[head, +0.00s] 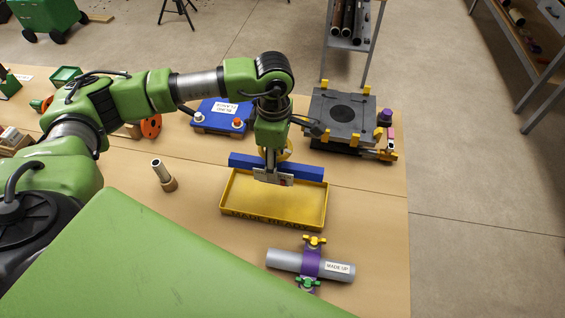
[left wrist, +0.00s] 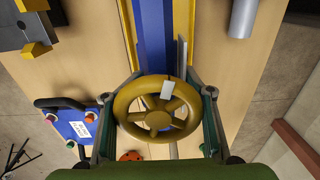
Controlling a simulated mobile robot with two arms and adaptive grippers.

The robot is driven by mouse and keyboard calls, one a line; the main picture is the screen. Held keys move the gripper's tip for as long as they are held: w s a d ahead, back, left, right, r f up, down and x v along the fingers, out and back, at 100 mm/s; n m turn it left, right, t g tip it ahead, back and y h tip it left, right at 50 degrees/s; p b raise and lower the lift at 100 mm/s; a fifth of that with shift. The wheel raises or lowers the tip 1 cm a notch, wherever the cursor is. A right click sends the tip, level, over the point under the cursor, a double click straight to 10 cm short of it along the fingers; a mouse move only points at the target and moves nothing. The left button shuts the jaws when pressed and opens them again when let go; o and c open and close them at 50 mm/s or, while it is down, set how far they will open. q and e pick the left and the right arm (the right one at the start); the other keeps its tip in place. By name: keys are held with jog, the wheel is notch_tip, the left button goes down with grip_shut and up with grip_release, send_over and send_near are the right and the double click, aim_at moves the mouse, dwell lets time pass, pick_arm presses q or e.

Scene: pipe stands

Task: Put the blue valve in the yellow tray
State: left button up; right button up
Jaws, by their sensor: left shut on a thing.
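My left gripper (head: 272,179) points down over the back part of the yellow tray (head: 226,201). It is shut on a yellow handwheel (left wrist: 128,104), which has a small white tag and lies between the fingers in the left wrist view. In the head view the wheel is mostly hidden behind the gripper. A long blue bar (head: 305,171) runs along the tray's back edge, and it extends up from the wheel in the left wrist view (left wrist: 153,35). I cannot tell whether bar and wheel are joined. The tray's visible floor is empty. My right gripper is not in view.
A grey pipe (head: 284,259) with a purple clamp lies in front of the tray. A blue panel (head: 215,125) with knobs and a dark fixture plate (head: 325,110) stand behind it.

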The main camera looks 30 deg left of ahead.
pick_arm(q)
jog(key=shift+s+a+f, duration=0.2)
jog(key=shift+f, duration=0.15)
jog(key=shift+s+a+f+b, duration=0.1)
jog(key=shift+f+b, duration=0.2)
jog(key=shift+b, duration=0.1)
jog(key=shift+f, duration=0.4)
jog(key=f+b, duration=0.1)
jog(key=f, duration=0.1)
jog(key=f+b, duration=0.1)
jog(key=f, duration=0.1)
jog(key=shift+d, duration=0.2)
notch_tip(320, 180, down, 5)
jog(key=b, duration=0.5)
jog(key=shift+r, duration=0.15)
jog(key=shift+f+b, duration=0.9)
jog(key=shift+b, duration=0.1)
jog(key=shift+f, duration=0.1)
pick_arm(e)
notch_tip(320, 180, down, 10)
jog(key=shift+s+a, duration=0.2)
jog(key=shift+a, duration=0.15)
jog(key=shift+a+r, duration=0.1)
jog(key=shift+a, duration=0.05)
pick_arm(q)
jog(key=shift+f, duration=0.1)
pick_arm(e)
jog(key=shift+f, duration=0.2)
